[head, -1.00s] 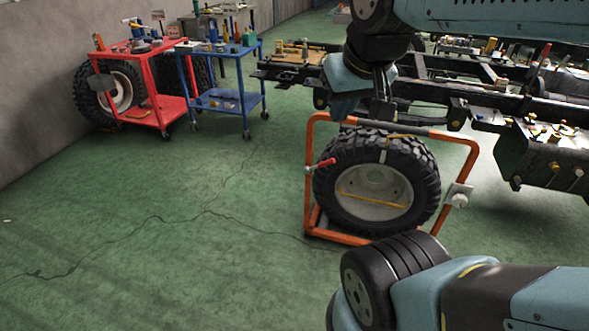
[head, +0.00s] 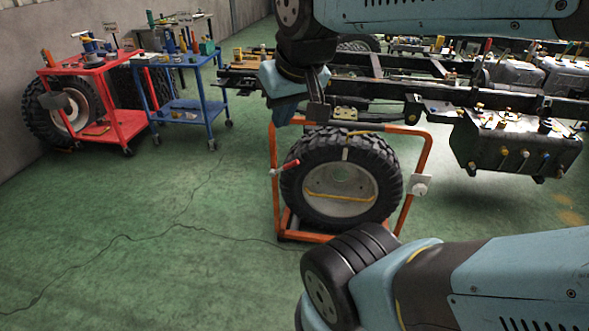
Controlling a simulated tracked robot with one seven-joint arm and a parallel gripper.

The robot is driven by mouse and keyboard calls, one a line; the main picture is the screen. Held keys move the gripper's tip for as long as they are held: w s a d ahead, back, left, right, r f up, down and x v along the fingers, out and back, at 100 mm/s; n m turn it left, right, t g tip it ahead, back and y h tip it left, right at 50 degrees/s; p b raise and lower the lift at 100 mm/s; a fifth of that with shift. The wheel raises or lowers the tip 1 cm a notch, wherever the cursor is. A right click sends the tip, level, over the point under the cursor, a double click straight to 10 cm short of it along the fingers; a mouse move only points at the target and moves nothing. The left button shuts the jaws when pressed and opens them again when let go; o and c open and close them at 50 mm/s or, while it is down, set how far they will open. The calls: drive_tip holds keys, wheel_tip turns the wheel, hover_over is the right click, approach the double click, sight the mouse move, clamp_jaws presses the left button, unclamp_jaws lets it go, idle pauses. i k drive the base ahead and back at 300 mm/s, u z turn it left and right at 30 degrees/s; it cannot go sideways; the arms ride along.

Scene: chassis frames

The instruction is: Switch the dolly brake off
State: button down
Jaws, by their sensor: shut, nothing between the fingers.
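The dolly (head: 423,150) is an orange tube frame standing upright around a black tyre (head: 300,190) with a pale rim. A red-handled lever (head: 287,167) is on its left post, pointing up to the right. A white plate with a round knob (head: 419,188) is on its right post. I cannot tell for sure which one is the brake, though the red lever looks like a brake handle. My gripper (head: 317,108) hangs shut and empty near the dolly's top bar, above and right of the red lever. It appears clear of the lever.
A truck chassis (head: 390,90) with a dark tank (head: 515,145) lies behind the dolly. A red cart (head: 125,122) and a blue cart (head: 205,108) with tools stand at the back left. The green floor (head: 130,230) left of the dolly is free.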

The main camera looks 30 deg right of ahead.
sight(285, 167)
drive_tip(key=z, duration=0.05)
drive_tip(key=k, duration=0.85)
drive_tip(key=z, duration=1.15)
drive_tip(key=i, duration=1.35)
drive_tip(key=u, duration=0.05)
